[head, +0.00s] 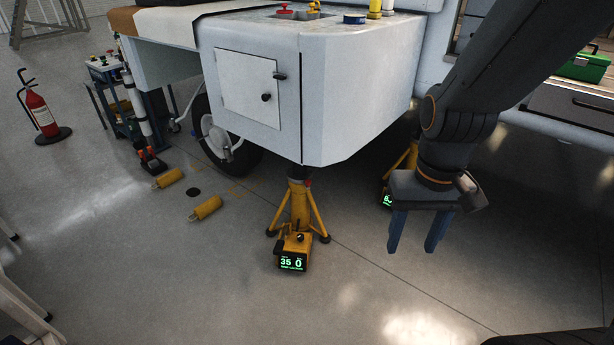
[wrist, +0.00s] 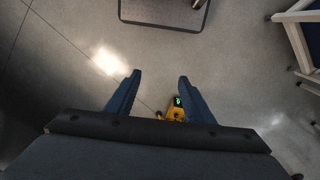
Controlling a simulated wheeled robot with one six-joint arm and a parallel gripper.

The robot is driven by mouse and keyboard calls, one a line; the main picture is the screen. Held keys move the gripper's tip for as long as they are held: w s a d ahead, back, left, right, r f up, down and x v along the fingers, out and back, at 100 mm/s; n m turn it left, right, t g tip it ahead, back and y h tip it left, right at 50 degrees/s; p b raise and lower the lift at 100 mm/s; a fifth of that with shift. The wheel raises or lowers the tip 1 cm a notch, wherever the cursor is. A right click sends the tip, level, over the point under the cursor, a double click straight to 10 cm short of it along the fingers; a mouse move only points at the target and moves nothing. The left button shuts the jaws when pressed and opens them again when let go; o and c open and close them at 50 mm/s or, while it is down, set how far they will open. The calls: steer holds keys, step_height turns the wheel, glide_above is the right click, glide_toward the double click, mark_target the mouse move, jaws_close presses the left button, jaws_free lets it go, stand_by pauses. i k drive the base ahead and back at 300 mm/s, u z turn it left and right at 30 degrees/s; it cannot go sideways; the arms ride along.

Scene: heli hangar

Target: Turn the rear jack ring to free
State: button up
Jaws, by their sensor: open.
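A yellow tripod jack (head: 300,208) stands under the corner of the white body, with a box at its foot whose green display reads 35 and 0. A dark and reddish collar shows at its top; a separate ring is too small to make out. A second yellow jack (head: 405,163) stands farther right, partly hidden by my arm. I cannot tell which is the rear jack. My gripper (head: 411,250) is open and empty, pointing down, right of the first jack and apart from it. In the wrist view, a yellow jack (wrist: 176,113) shows beyond the fingers (wrist: 160,77), near the right one.
The white body (head: 340,95) overhangs the jacks. Two yellow cylinders (head: 205,208) lie on the floor at left, near a wheel (head: 215,140). A cart (head: 115,105) and a fire extinguisher (head: 40,110) stand farther left. The floor in front of the jacks is clear.

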mark_target(307, 183)
steer(key=z, duration=0.2)
steer(key=i, duration=0.95)
steer(key=u, duration=0.2)
